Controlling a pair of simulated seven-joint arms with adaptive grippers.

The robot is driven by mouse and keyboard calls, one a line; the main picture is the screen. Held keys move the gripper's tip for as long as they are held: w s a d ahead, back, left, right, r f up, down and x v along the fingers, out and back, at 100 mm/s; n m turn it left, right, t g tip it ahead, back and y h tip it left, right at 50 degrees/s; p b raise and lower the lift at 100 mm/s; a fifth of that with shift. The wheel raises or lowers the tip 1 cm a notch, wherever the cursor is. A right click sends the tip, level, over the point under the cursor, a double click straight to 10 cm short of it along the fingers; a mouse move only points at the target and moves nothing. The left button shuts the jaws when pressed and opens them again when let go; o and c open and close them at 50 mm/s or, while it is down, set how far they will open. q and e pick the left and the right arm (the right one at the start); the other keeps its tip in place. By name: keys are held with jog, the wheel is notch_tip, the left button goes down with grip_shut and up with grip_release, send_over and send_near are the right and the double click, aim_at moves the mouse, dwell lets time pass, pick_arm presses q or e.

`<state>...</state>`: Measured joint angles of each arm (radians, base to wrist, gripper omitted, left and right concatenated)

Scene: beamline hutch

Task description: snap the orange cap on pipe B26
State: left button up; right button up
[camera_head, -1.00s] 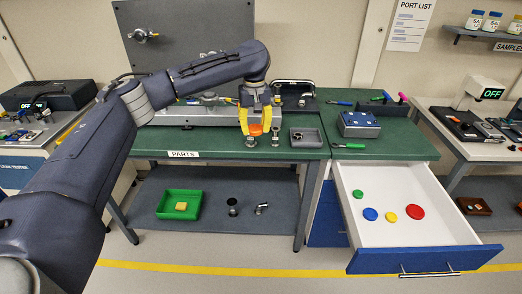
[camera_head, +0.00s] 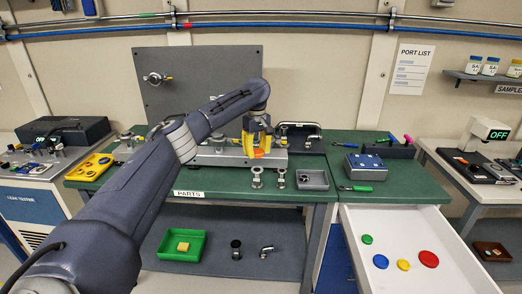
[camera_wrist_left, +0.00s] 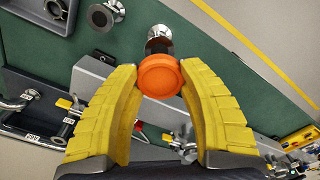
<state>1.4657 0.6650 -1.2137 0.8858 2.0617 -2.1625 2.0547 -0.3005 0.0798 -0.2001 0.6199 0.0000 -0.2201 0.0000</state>
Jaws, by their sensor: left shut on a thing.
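My left gripper (camera_head: 257,152) is shut on the orange cap (camera_head: 258,154), above the bench near the front of a long grey metal block (camera_head: 215,158). In the left wrist view the cap (camera_wrist_left: 159,75) sits between the yellow fingertips, its round face towards the camera. A metal flanged fitting (camera_wrist_left: 159,38) shows just beyond the cap; I cannot tell the gap between them. Small labelled pipe ends (camera_wrist_left: 62,138) stand to the left in that view, their tags too small to read surely. I cannot tell which pipe is B26. My right gripper is not in view.
Two metal fittings (camera_head: 257,180) stand at the bench's front edge beside a grey tray (camera_head: 313,180). An upright grey panel (camera_head: 205,85) rises behind. An open white drawer (camera_head: 400,228) holds coloured discs.

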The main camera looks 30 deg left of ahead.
aim_at(257, 169)
pick_arm(q)
jog(key=shift+f, duration=2.8)
jog(key=shift+f, duration=0.65)
jog(key=o, duration=0.8)
jog(key=shift+r, duration=0.1)
